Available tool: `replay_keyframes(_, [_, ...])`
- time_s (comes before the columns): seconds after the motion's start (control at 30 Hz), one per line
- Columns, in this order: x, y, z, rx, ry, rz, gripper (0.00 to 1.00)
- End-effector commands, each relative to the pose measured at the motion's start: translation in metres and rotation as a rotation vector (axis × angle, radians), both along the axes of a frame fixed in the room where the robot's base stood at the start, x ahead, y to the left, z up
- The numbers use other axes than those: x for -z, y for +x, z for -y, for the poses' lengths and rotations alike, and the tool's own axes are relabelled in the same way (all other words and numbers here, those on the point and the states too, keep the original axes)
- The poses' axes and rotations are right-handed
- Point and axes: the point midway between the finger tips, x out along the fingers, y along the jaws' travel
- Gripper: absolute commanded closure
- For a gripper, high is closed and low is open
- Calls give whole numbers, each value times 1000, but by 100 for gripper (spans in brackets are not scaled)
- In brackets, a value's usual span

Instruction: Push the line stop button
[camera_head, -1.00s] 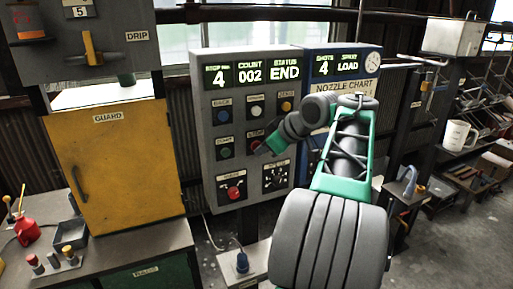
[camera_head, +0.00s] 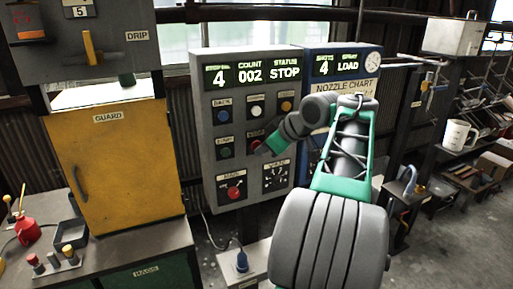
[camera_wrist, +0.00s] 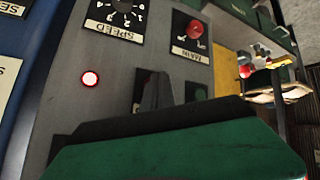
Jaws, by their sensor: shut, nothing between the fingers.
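The grey control panel (camera_head: 205,165) stands in the middle of the head view, and its display (camera_head: 253,75) reads 4, 002 and STOP. The stop button (camera_head: 255,145) is in the middle row, right of the green button (camera_head: 226,152); only part of it shows past my gripper. My gripper (camera_head: 268,148) is shut and empty, its tips at the stop button's plate. In the wrist view the shut fingers (camera_wrist: 158,90) cover most of that plate; whether they touch the button cannot be told. A small red lamp (camera_wrist: 90,79) glows beside it.
Around it are a blue button (camera_head: 222,116), a white button (camera_head: 256,111), a yellow button (camera_head: 286,105), the red main knob (camera_head: 233,192) and the speed dial (camera_head: 276,176). A blue nozzle panel (camera_head: 345,65) adjoins on the right. A yellow guard cabinet (camera_head: 115,165) stands left.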

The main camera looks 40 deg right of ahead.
Motion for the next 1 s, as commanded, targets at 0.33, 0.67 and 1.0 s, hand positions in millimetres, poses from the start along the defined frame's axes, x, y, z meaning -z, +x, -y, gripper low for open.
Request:
replay_keyframes(0.33, [0, -35, -9, 2, -1, 0, 100])
replay_keyframes(0.67, [0, -58, -17, 0, 0, 0, 100])
replay_keyframes(1.0, [0, -57, -17, 22, 24, -3, 100])
